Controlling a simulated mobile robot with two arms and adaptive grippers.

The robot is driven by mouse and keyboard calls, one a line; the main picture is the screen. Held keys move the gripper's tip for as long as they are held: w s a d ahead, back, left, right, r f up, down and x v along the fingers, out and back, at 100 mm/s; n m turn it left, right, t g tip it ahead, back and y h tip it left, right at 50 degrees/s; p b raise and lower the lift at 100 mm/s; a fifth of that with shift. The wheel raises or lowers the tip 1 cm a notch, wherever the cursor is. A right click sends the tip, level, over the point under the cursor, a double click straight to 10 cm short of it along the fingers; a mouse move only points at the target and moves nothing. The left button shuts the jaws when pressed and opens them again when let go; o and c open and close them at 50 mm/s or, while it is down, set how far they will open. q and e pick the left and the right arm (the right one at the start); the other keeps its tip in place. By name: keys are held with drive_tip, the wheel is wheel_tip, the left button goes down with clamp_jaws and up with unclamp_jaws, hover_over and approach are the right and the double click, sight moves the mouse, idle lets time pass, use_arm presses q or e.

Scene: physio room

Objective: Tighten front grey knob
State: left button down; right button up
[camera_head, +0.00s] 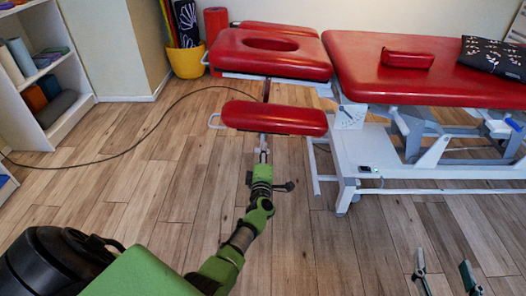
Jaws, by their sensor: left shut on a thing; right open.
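A red padded armrest (274,118) of the treatment table sits low in front of the face-hole headrest. My green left arm reaches from the lower left to just below this armrest. My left gripper (263,155) is shut at the metal stem under the pad's front edge. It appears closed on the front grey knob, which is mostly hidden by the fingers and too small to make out. My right gripper (444,272) is at the lower right, with its two fingers apart and nothing between them, over the bare floor.
The red headrest (270,52) and main bed (440,72) stand on a white frame (420,172). A small red cushion (408,59) and a dark patterned cloth (492,56) lie on the bed. A yellow pot (186,62) and white shelf (62,118) stand left. A cable crosses the floor.

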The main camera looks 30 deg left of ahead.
use_arm(q)
drive_tip(key=shift+d+f, duration=0.1)
drive_tip(key=c, duration=2.1)
unclamp_jaws()
drive_tip(key=shift+s, duration=0.1)
drive_tip(key=v, duration=1.2)
